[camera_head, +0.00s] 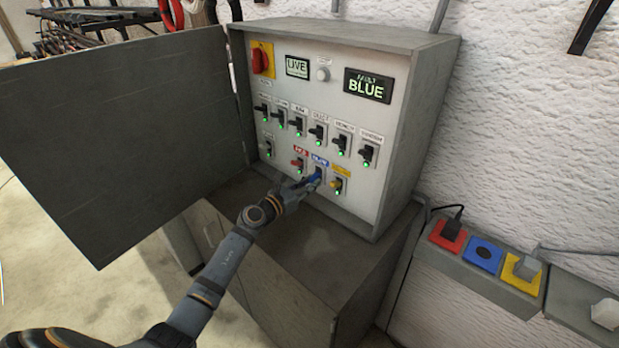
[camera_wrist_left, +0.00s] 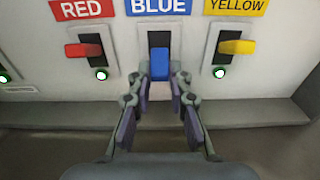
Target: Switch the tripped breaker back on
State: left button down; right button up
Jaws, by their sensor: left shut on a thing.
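The grey breaker panel (camera_head: 293,84) has its fault display (camera_head: 367,86) reading "FAULT BLUE". The blue breaker's lever (camera_wrist_left: 159,65) sits under the BLUE label (camera_wrist_left: 158,6), between the red lever (camera_wrist_left: 83,50) and the yellow lever (camera_wrist_left: 237,47). Green lamps show under red and yellow; none shows at blue, where the fingers may hide it. My left gripper (camera_wrist_left: 160,88) is shut on the blue lever, one finger at each side; it also shows in the head view (camera_head: 312,182). My right gripper is out of view.
The cabinet door (camera_head: 120,130) stands open at the left. Several black breakers with green lamps sit above the coloured row, with a red rotary switch (camera_head: 262,60) at upper left. At right are a plugged red socket, an empty blue socket (camera_head: 482,254) and a plugged yellow one.

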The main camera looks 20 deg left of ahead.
pick_arm(q)
notch_tip(320, 180, up, 2)
jog(key=g+p, duration=0.2)
jog(key=p, duration=0.6)
jog(key=shift+s+y, duration=0.1)
jog(key=shift+y, duration=0.3)
jog(key=shift+g, duration=0.4)
jog(key=shift+g+p, duration=0.3)
jog(key=shift+p, duration=0.05)
jog(key=shift+r+g+y, duration=0.35)
jog(key=shift+g+y, duration=0.25)
jog(key=shift+g, duration=0.6)
jog(key=c, duration=1.2)
grip_release()
